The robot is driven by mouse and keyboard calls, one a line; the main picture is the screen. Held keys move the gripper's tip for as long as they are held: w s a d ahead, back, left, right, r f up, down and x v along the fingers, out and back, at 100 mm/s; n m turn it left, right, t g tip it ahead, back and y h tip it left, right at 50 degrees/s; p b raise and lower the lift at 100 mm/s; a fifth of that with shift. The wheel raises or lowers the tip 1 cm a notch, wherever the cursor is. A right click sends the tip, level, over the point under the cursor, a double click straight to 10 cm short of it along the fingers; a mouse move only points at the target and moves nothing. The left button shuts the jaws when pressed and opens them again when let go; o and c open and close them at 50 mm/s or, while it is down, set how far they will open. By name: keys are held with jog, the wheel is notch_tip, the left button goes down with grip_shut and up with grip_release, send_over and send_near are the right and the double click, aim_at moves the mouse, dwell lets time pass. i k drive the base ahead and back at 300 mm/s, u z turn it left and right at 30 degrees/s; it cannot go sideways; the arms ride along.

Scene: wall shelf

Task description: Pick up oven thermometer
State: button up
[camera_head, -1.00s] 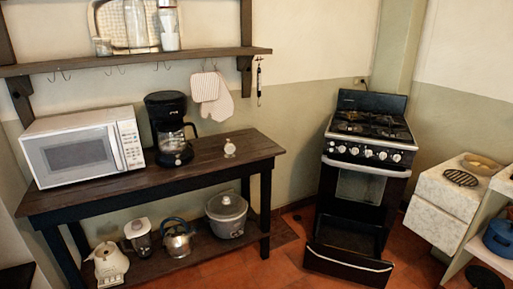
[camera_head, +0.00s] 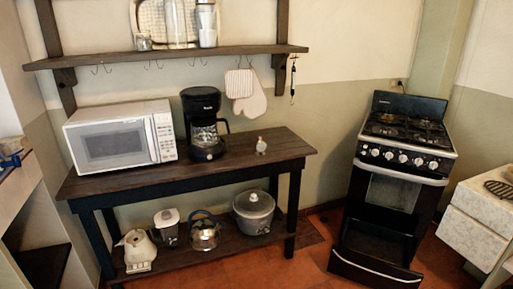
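A small silver-white upright object with a round face, which looks like the oven thermometer (camera_head: 261,146), stands on the dark wooden table (camera_head: 285,148). It is right of the black coffee maker (camera_head: 203,122), with a gap between them, and near the table's right end. It is too small to read any markings. My gripper is not in view.
A white microwave (camera_head: 120,139) stands on the table's left part. A wall shelf (camera_head: 230,52) with hooks and hanging mitts (camera_head: 247,95) is above. Several appliances sit on the lower shelf. A stove (camera_head: 400,165) with its bottom drawer (camera_head: 372,270) pulled out stands right.

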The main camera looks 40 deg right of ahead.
aim_at(261, 145)
jog(key=u, duration=0.25)
jog(key=i, duration=0.95)
jog(key=z, duration=0.3)
